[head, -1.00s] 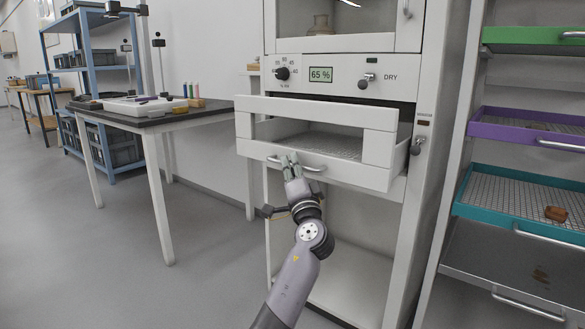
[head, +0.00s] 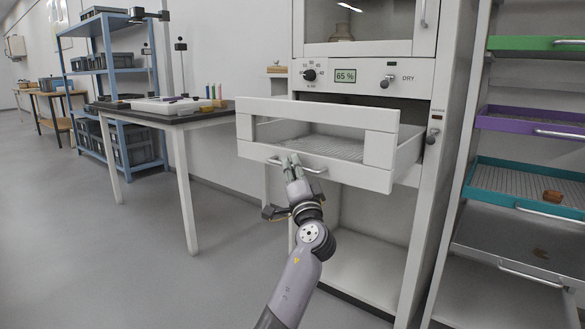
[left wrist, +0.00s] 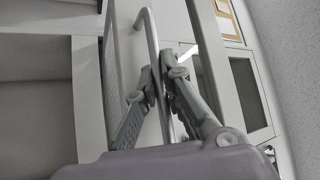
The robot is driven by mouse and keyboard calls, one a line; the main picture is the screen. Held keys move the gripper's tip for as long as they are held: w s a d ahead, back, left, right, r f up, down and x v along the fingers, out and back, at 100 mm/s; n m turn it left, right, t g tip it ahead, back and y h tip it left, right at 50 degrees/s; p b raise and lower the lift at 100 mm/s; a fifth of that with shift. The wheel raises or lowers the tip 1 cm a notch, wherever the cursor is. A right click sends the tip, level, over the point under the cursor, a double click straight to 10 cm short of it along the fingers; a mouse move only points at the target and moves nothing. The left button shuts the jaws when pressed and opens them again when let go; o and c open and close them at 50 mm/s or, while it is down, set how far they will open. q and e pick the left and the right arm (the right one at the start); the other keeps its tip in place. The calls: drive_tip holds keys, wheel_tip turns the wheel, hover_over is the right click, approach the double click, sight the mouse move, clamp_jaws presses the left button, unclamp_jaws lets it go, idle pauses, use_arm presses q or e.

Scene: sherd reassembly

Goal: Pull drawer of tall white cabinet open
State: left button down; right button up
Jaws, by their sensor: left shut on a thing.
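The tall white cabinet (head: 362,122) stands in the middle right of the head view, with a dial, a 65 % display and a knob on its panel. Its white drawer (head: 378,181) sticks out well in front of the cabinet and shows a mesh floor and a cut-out front. A metal bar handle (head: 312,170) runs along the drawer front. My left gripper (head: 291,161) is shut on this handle near its left part. The left wrist view shows the bar (left wrist: 153,62) passing between the fingers (left wrist: 164,82). My right gripper does not show.
A rack of coloured trays, with a teal tray (head: 513,206) and a purple tray (head: 490,122), stands right of the cabinet. A dark-topped table (head: 150,117) stands at the left, a blue shelf (head: 103,27) behind it. The floor in front is clear.

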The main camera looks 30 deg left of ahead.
use_arm(q)
drive_tip(key=shift+w+d+f, duration=0.1)
drive_tip(key=c, duration=2)
unclamp_jaws()
drive_tip(key=v, duration=1.2)
